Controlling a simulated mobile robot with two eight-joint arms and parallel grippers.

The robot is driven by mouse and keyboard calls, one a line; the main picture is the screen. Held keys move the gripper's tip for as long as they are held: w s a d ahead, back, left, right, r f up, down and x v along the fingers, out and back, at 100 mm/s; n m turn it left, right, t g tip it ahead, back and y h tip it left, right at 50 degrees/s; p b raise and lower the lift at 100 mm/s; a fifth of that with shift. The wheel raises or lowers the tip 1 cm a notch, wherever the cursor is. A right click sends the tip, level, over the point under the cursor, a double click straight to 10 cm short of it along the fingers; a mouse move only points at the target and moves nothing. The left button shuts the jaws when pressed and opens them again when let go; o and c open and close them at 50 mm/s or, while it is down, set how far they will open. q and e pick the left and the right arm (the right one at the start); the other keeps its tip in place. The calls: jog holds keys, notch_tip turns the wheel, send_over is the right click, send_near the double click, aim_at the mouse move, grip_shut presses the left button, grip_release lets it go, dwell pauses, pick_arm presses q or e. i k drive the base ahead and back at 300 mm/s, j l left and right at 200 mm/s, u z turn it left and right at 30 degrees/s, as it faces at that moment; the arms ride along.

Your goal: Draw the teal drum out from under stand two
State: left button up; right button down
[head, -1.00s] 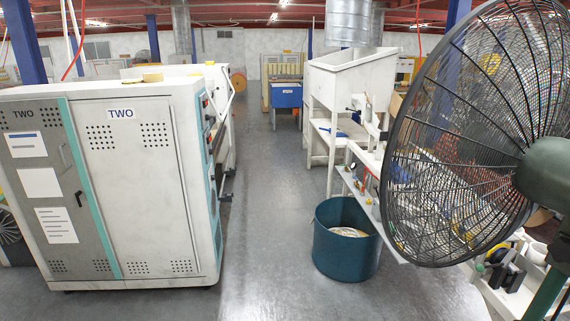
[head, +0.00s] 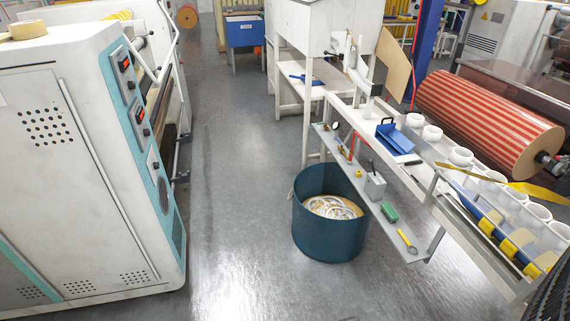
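The teal drum (head: 328,233) stands upright on the grey floor in the middle of the head view. Its top is open and coils of pale material (head: 333,207) lie inside. A small loop handle shows on its left rim. Its right side is partly under the lower shelf (head: 386,211) of a long white stand (head: 437,205), which covers part of the rim. I cannot read a label on this stand. Neither of my grippers is in view.
A white and teal machine cabinet (head: 75,170) stands at the left. Open floor (head: 232,170) lies between it and the drum. Small tools and a green block (head: 389,212) sit on the lower shelf. A red-striped roll (head: 490,112) lies behind the stand.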

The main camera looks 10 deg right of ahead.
aim_at(331, 223)
jog(key=i+z, duration=0.2)
jog(key=i, duration=0.55)
jog(key=i+j+z, duration=0.2)
jog(key=i, duration=0.6)
jog(key=i+l+u, duration=0.45)
jog(key=i+l, duration=0.55)
jog(key=i, duration=0.05)
